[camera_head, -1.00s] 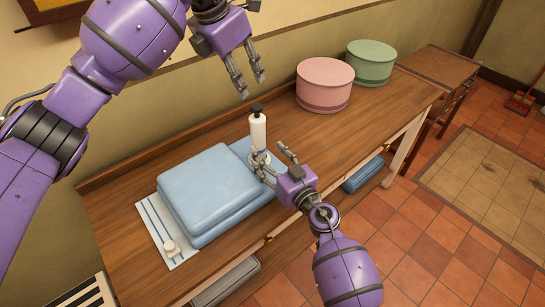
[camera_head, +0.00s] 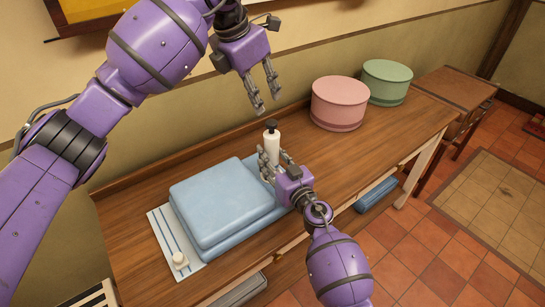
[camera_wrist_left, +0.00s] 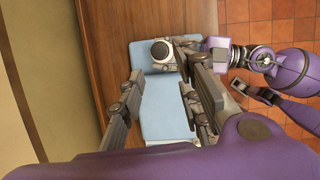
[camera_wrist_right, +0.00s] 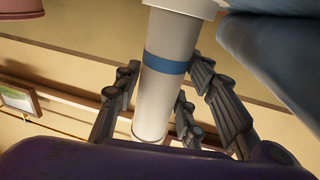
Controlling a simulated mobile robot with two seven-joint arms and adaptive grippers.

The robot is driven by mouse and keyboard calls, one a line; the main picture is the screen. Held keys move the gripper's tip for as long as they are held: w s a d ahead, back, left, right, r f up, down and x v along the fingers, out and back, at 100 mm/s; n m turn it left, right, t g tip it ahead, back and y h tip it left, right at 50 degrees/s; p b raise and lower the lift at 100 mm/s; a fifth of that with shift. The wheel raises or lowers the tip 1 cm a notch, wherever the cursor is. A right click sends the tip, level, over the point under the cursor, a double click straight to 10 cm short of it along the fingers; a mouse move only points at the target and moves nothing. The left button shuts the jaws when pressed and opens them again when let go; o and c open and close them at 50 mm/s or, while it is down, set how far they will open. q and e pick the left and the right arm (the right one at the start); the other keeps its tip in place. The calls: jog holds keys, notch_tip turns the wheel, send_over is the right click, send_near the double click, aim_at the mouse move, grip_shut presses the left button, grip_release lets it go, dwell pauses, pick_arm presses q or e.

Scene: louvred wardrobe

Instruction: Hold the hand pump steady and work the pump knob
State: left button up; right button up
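The pump's base is hidden in the head view.
Folded blue towels (camera_head: 222,200) lie left of the pump. A striped white cloth (camera_head: 163,232) with a small white object (camera_head: 179,260) lies further left. A pink round box (camera_head: 338,105) and a green one (camera_head: 386,84) stand right. Wood between pump and boxes is clear.

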aim_at(272, 127)
grip_shut()
pick_arm(q)
jog(key=shift+f, duration=0.15)
jog(key=shift+c, duration=1.3)
jog(key=shift+n+g, duration=0.4)
jog(key=a+f, duration=0.4)
jog(key=s+a+f, duration=0.1)
jog(key=a+f, duration=0.1)
jog(key=shift+s+a+f, duration=0.1)
jog(key=shift+a+f, duration=0.05)
jog(key=shift+a, duration=0.15)
grip_shut()
pick_arm(e)
jog(key=shift+d, duration=0.1)
pick_arm(q)
jog(key=s+a+f+m+h, duration=0.1)
jog(key=s+a+f, duration=0.1)
jog(key=a+f, duration=0.15)
pick_arm(e)
jog(key=shift+a, duration=0.2)
jog(key=shift+d, duration=0.2)
jog(key=shift+a, duration=0.1)
pick_arm(q)
jog(key=w+d+f+m+h, duration=0.1)
jog(key=w+d, duration=0.3)
jog(key=d, duration=0.4)
jog(key=shift+f+m+t+h, duration=0.4)
jog(key=shift+f+m, duration=0.4)
jog(key=shift+f, duration=0.05)
